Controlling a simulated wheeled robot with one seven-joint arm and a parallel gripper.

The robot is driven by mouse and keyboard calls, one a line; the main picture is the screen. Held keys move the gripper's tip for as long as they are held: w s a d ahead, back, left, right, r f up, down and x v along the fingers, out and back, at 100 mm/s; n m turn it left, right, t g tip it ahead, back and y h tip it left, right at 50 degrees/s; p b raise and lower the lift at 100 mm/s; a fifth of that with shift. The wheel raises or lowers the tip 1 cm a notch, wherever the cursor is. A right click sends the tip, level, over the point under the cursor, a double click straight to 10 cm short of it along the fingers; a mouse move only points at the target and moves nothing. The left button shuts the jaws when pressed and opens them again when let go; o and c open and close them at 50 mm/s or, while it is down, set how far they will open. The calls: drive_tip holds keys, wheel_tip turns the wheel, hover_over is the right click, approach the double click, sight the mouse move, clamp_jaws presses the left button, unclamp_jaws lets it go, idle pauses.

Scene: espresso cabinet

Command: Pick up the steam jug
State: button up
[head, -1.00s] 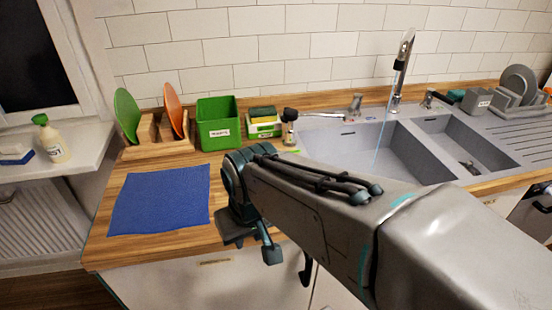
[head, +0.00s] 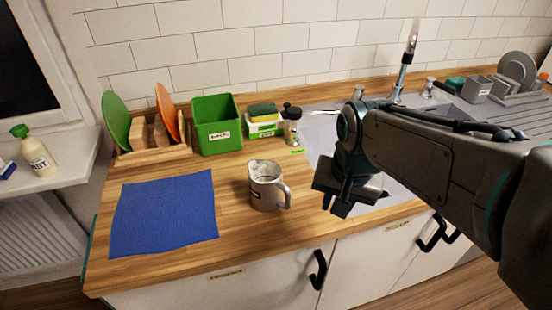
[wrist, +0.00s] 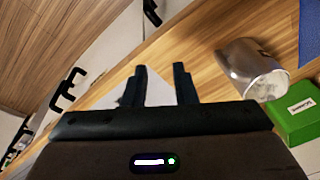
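The steam jug (head: 266,188) is a grey metal pitcher standing upright on the wooden counter, right of the blue cloth. Its handle points right in the head view. In the wrist view the jug (wrist: 250,68) is right of the fingers, apart from them. My gripper (head: 342,196) is right of the jug in the head view, pointing down near the sink's left front edge. In the wrist view my gripper (wrist: 157,86) shows two spread fingers with nothing held between them.
A blue cloth (head: 164,212) lies left of the jug. A green box (head: 217,125), a plate rack (head: 150,146), a sponge holder (head: 264,121) and a black-topped bottle (head: 292,124) stand behind. The sink (head: 320,135) is to the right. Bare counter surrounds the jug.

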sight(288, 210)
drive_tip(key=w+a+r+m+p, duration=0.1)
drive_tip(key=w+a+m, duration=0.1)
drive_tip(key=a, duration=0.1)
drive_tip(key=w+a+r+m+g+p, duration=0.1)
drive_tip(key=w+a+r+m, duration=0.1)
drive_tip(key=w+a+m, duration=0.1)
drive_tip(key=w+a+r+m+g+p, duration=0.1)
drive_tip(key=w+a+r+m, duration=0.1)
drive_tip(key=a, duration=0.1)
drive_tip(key=shift+w+a, duration=0.1)
drive_tip(key=shift+w, duration=0.3)
wheel_tip(288, 210, down, 14)
drive_tip(key=shift+r+p, duration=0.25)
drive_tip(key=shift+p, duration=0.3)
drive_tip(key=shift+w, duration=0.1)
clamp_jaws()
